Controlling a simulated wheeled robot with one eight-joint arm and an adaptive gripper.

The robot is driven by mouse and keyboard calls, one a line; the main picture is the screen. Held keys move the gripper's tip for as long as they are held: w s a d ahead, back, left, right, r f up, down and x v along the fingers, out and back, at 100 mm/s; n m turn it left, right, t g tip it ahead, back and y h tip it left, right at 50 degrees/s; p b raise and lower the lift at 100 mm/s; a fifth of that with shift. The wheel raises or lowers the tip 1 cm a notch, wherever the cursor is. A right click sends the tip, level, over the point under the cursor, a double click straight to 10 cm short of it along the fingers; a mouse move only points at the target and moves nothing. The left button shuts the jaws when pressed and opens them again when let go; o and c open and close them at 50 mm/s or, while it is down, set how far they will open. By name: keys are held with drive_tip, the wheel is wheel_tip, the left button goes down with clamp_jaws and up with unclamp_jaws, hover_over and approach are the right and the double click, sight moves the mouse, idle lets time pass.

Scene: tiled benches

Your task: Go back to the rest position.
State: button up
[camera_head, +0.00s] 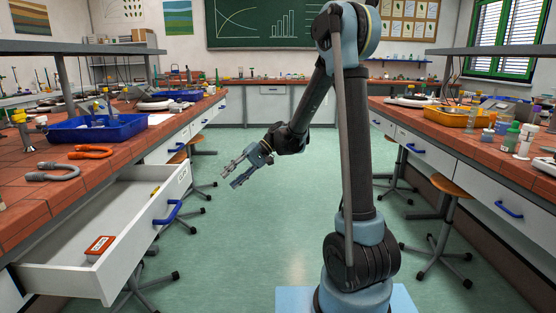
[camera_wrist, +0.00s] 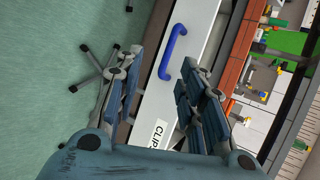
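My gripper (camera_head: 234,174) hangs in the aisle between the two benches, to the right of the open drawer, with its fingers pointing down and left. In the wrist view my gripper (camera_wrist: 158,80) has its two blue finger sets spread apart with nothing between them. Behind the gap shows the white drawer front with its blue handle (camera_wrist: 173,52) and a label reading "CLIPS" in part. My gripper is apart from the drawer and touches nothing that I can see.
The left bench's drawer (camera_head: 120,235) is pulled open and holds a red-and-white box (camera_head: 100,247) and a small yellow item (camera_head: 155,190). A blue tray (camera_head: 75,134) and orange clamp (camera_head: 90,152) lie on the bench. Stools (camera_head: 450,187) stand at both sides. The aisle floor (camera_head: 270,220) is clear.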

drive_tip(key=s+d+f+m+t+h, duration=0.1)
drive_tip(key=s+d+f+t+h, duration=0.1)
drive_tip(key=s+d, duration=0.5)
drive_tip(key=s+d+f+m+t+h, duration=0.1)
drive_tip(key=s+d, duration=0.6)
drive_tip(key=d, duration=1)
drive_tip(key=s+d+f+m+t+h, duration=0.2)
drive_tip(key=s+d+f+t+h, duration=0.2)
drive_tip(key=d, duration=0.7)
drive_tip(key=s+h, duration=0.2)
drive_tip(key=s, duration=0.2)
drive_tip(key=shift+d+t+h, duration=0.4)
drive_tip(key=shift+a, duration=0.1)
